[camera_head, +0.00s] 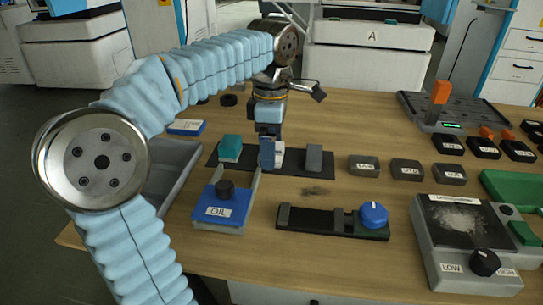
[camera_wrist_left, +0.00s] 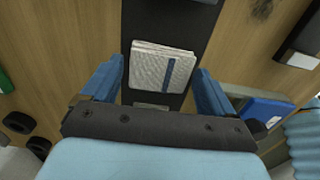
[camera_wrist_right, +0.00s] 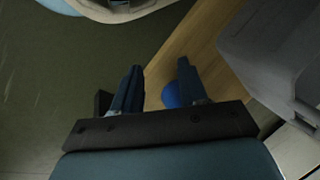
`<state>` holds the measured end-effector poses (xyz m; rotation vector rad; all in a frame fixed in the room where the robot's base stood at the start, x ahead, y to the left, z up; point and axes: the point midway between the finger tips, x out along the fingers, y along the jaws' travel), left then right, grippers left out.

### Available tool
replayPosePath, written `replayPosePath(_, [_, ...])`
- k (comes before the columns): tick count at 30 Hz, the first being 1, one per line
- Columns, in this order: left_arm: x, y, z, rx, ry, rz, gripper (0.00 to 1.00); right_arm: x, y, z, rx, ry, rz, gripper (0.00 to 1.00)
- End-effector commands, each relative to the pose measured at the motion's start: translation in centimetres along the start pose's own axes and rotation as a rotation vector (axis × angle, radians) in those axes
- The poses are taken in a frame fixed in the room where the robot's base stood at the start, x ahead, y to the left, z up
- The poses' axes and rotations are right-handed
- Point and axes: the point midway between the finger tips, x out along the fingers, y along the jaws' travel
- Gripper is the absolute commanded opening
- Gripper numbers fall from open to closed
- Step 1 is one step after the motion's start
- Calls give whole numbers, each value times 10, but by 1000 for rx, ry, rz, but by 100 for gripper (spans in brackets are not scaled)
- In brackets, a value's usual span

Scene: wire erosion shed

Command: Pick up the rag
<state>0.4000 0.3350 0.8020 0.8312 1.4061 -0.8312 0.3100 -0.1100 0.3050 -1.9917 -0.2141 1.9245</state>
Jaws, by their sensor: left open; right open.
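The rag looks like a folded white textured cloth with a blue stripe (camera_wrist_left: 160,68). It lies on a dark strip on the table, and in the head view its white edge (camera_head: 280,153) shows beside my left gripper. My left gripper (camera_head: 268,160) points down over the strip. In the left wrist view my left gripper (camera_wrist_left: 160,76) is open, with the rag between and beyond its fingertips. I cannot tell how far above the rag the fingers are. My right gripper (camera_wrist_right: 160,68) is open and empty in the right wrist view; it is out of the head view.
A teal block (camera_head: 230,147) and a grey block (camera_head: 314,157) flank the rag on the strip. A blue OIL box (camera_head: 222,213) stands in front, beside a black bar with a blue knob (camera_head: 373,214). A grey tray (camera_head: 172,178) is left; a LOW/HIGH device (camera_head: 470,262) is right.

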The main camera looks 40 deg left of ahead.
Motion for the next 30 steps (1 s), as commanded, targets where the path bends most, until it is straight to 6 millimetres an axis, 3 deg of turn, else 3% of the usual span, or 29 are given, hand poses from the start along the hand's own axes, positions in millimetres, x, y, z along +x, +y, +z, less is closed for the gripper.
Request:
replayPosePath(8, [4, 0, 0, -1, 0, 0, 86, 0, 0, 0, 0, 1, 1, 43])
replayPosePath(16, [4, 0, 0, -1, 0, 0, 44, 0, 0, 0, 0, 1, 0, 43])
replayPosePath(25, [1, 0, 0, -1, -1, 1, 44, 0, 0, 0, 0, 1, 0, 43])
replayPosePath(30, [-16, 0, 0, 0, -1, 2, 44, -4, -2, 0, -1, -1, -1, 43])
